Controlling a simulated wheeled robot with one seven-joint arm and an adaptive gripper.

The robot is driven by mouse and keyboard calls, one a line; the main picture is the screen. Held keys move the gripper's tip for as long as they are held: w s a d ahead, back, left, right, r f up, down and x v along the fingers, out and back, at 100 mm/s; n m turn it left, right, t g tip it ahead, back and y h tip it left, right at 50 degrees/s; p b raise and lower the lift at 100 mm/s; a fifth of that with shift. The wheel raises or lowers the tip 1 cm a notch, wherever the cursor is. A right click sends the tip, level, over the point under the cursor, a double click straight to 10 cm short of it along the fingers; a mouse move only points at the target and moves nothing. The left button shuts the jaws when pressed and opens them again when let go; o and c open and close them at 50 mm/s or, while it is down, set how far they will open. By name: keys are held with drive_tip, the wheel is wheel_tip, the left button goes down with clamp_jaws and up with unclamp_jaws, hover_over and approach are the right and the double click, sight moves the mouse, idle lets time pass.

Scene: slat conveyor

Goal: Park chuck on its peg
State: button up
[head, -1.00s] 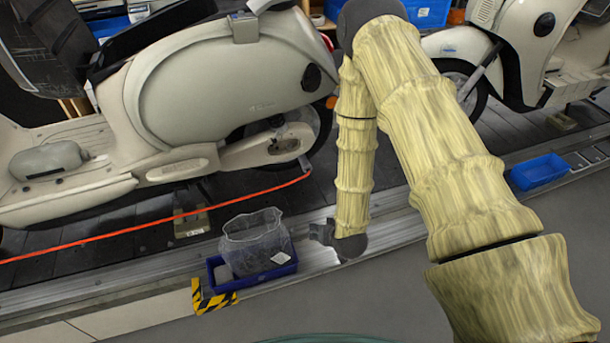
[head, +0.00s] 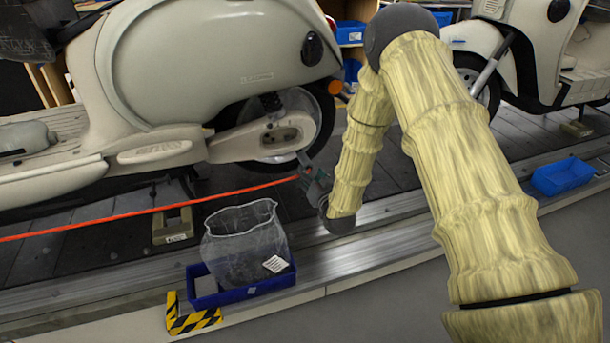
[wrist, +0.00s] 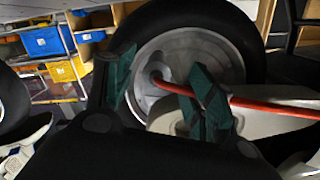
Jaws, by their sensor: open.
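A red-orange hose (head: 150,209) runs from the left edge to the rear of the near scooter and ends beside my gripper (head: 308,172). In the wrist view the hose (wrist: 275,103) crosses in front of the wheel, passes behind the right finger and ends in a curved red tip (wrist: 157,78) near the wheel hub. I cannot make out a separate chuck body at that end. My gripper (wrist: 165,78) is open, its green-padded fingers apart, with the red tip seen between them. I cannot tell whether they touch it. No peg can be made out.
The cream scooter (head: 220,60) stands on the slat conveyor, its rear wheel (wrist: 195,45) just beyond my gripper. A blue tray (head: 240,294) with a clear bag (head: 245,240) sits on the near rail beside striped tape (head: 190,318). Another blue tray (head: 562,176) lies to the right.

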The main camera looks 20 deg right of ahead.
sight(304, 160)
drive_tip(key=shift+w+d+r+t+b, duration=0.15)
drive_tip(key=shift+w+r+t+b, duration=0.15)
drive_tip(key=shift+w, duration=0.2)
drive_tip(key=shift+w+d+r+t+b, duration=0.1)
drive_tip(key=shift+w+t+b, duration=0.1)
drive_tip(key=shift+w+b, duration=0.25)
